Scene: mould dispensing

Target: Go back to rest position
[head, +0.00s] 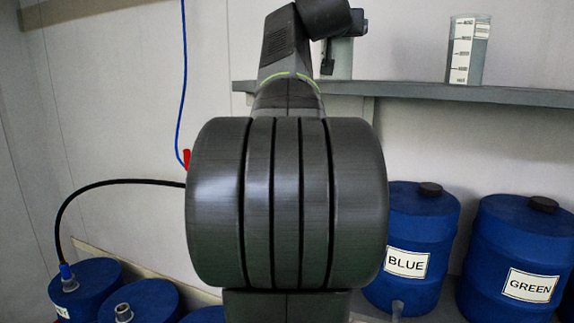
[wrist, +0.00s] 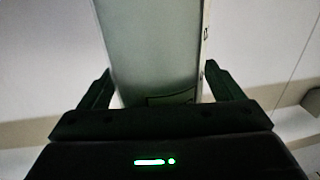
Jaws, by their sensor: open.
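My gripper (wrist: 156,80) is open in the wrist view, with one dark finger on each side of a tall pale grey-green container (wrist: 150,45). The fingers are close to its sides; I cannot tell whether they touch it. In the head view a partly hidden beaker (head: 343,60) stands on the shelf behind my arm, near the arm's far end. My gripper is mostly hidden or cut off at the top there.
The grey shelf (head: 420,91) carries another graduated beaker (head: 467,50) at right. Below are blue drums labelled BLUE (head: 420,225) and GREEN (head: 520,245). More blue drums (head: 90,290) stand lower left, one with a black hose (head: 110,184). A blue cable (head: 183,80) hangs left of my arm.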

